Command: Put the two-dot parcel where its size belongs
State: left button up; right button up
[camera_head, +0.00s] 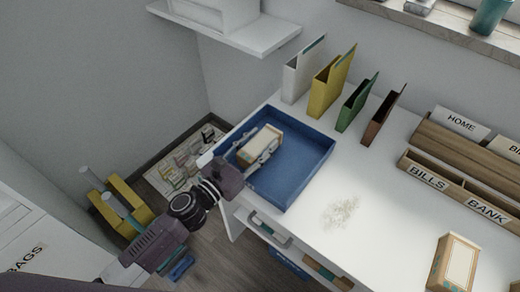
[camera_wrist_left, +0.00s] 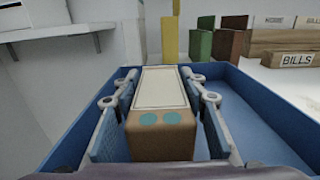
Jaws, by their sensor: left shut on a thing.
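The two-dot parcel (camera_wrist_left: 160,132) is a brown box with a pale top and two teal dots on its near end in the left wrist view. In the head view the parcel (camera_head: 262,139) is at the left part of the blue tray (camera_head: 318,150). My left gripper (camera_head: 258,152) is shut on the parcel, with one finger along each side; the fingers (camera_wrist_left: 159,105) also show in the left wrist view. The parcel is within the tray's walls; I cannot tell whether it touches the tray floor. My right gripper is not in view.
Another parcel (camera_head: 454,263) stands on the white desk (camera_head: 385,215) at the lower right. Several coloured folders (camera_head: 330,82) stand behind the tray. A wooden organiser (camera_head: 460,190) has labels including BILLS and BANK. A speckled patch (camera_head: 341,213) lies on the clear desk middle.

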pick_arm(q)
jog(key=shift+f, duration=0.85)
jog(key=shift+f+b, duration=0.2)
jog(key=shift+b, duration=0.1)
jog(key=o, duration=1.3)
jog(key=shift+o, duration=0.2)
jog(key=shift+r, duration=0.15)
